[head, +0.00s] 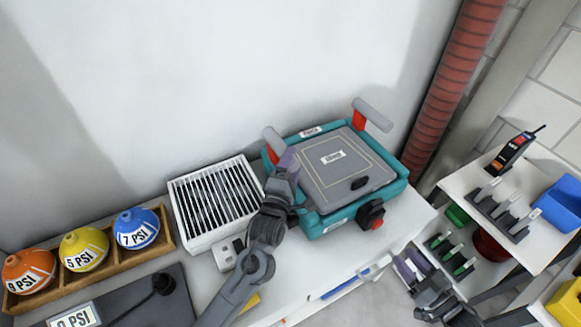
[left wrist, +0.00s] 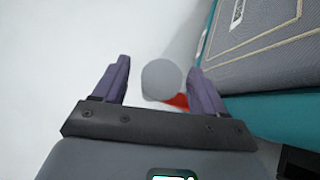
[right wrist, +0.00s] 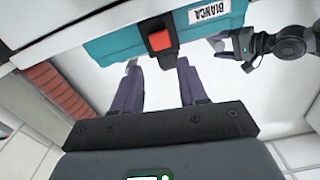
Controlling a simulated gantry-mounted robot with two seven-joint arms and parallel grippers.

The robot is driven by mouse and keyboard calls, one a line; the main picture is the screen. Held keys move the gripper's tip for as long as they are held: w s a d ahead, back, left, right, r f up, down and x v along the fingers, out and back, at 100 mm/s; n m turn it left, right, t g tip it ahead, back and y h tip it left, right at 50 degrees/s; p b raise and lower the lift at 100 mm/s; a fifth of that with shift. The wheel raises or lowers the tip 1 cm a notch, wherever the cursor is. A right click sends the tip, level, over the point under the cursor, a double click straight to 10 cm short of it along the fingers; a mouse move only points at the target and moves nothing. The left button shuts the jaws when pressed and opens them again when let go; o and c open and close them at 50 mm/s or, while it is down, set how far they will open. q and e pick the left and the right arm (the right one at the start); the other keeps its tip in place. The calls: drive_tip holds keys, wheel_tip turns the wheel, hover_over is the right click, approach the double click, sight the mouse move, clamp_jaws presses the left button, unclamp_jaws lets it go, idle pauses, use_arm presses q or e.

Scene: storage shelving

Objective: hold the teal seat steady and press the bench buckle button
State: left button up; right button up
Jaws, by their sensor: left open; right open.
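The teal seat (head: 335,220) with its grey padded top (head: 330,160) rests on the white bench top. The black buckle with a red button (head: 376,222) is on its front right; the red button (right wrist: 160,40) also shows in the right wrist view. My left gripper (head: 286,158) is open at the seat's left grey handle (head: 273,138). In the left wrist view, the handle's round end (left wrist: 161,79) appears between the open fingers; contact cannot be told. My right gripper (head: 409,261) is open and empty, below and right of the buckle, its fingers pointing toward the button.
A white slatted box (head: 215,200) stands left of the seat. Labelled PSI balls sit in a wooden tray (head: 168,240) farther left. A red corrugated pipe (head: 450,85) rises behind right. A white shelf unit (head: 470,185) with tools stands right. The bench's front edge lies near my right gripper.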

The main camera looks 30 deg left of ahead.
use_arm(q)
clamp_jaws()
idle(0.3)
use_arm(e)
drive_tip(key=shift+c, duration=0.3)
